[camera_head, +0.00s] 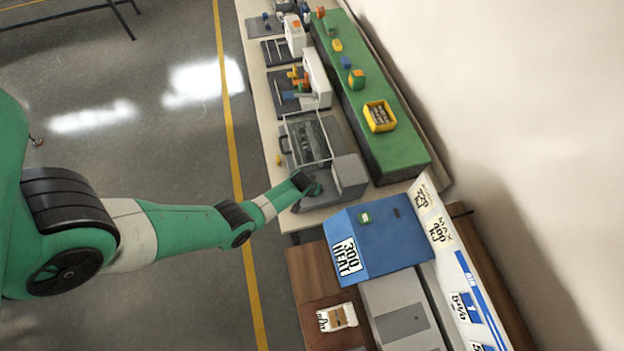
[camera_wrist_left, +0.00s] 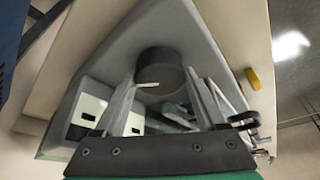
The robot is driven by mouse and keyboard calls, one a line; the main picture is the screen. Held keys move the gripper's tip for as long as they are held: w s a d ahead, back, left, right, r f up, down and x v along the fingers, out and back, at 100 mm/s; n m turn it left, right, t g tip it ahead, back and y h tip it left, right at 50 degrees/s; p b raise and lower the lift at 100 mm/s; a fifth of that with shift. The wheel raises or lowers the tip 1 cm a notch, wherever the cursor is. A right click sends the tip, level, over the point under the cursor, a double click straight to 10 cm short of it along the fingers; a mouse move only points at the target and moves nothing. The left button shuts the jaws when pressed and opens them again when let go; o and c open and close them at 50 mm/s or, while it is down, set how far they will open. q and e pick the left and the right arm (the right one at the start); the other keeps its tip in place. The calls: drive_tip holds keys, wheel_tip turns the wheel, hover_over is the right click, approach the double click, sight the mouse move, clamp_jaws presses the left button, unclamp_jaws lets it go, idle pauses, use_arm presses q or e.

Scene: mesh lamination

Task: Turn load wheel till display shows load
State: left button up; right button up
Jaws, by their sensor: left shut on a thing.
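The load wheel (camera_wrist_left: 162,68) is a dark round knob on the sloped grey face of a machine (camera_wrist_left: 95,50). A short white mark on the wheel points to the left in the left wrist view. My left gripper (camera_wrist_left: 160,92) has one finger on each side of the wheel and is shut on it. In the head view my left gripper (camera_head: 306,183) is at the near end of the grey machine (camera_head: 348,178), and the wheel is hidden there. My right gripper is out of view.
A blue box (camera_head: 385,235) marked "300 HEAT" stands close to the right of my left gripper. A clear-framed chamber (camera_head: 308,138) lies just behind. A green shelf (camera_head: 375,85) with small coloured items runs along the wall. The floor (camera_head: 180,150) to the left is open.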

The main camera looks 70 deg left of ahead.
use_arm(q)
drive_tip(key=m, duration=0.2)
drive_tip(key=shift+s+a+m+t+h, duration=0.1)
drive_tip(key=shift+m+t+h, duration=0.2)
drive_tip(key=shift+t, duration=0.1)
drive_tip(key=shift+m+t+h, duration=0.3)
drive_tip(key=shift+m+h, duration=0.4)
drive_tip(key=shift+m, duration=1.4)
drive_tip(key=o, duration=1.3)
